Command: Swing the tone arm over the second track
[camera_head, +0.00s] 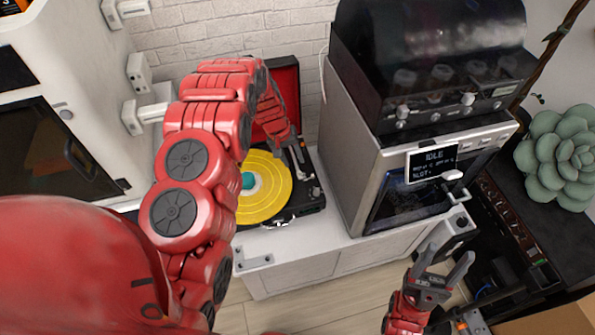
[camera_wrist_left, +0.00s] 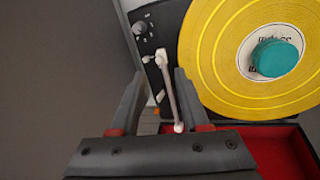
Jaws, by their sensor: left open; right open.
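The turntable (camera_head: 312,203) holds a yellow record (camera_head: 268,200) with a teal centre piece (camera_head: 248,181). The record and centre piece (camera_wrist_left: 276,58) also show in the left wrist view. The slim white tone arm (camera_wrist_left: 171,95) lies beside the record, apart from its edge. My left gripper (camera_wrist_left: 160,74) is open, with one finger on each side of the tone arm. I cannot tell whether a finger touches it. In the head view my left gripper (camera_head: 297,146) is over the turntable's right side, and my arm hides part of the record. My right gripper (camera_head: 445,268) is open and empty, low at the right.
The turntable's red-lined lid (camera_head: 286,82) stands open behind it. A grey machine (camera_head: 350,150) with a small display (camera_head: 432,163) stands close on the right. A white cabinet (camera_head: 85,60) is at the left. The white counter front (camera_head: 290,255) is clear.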

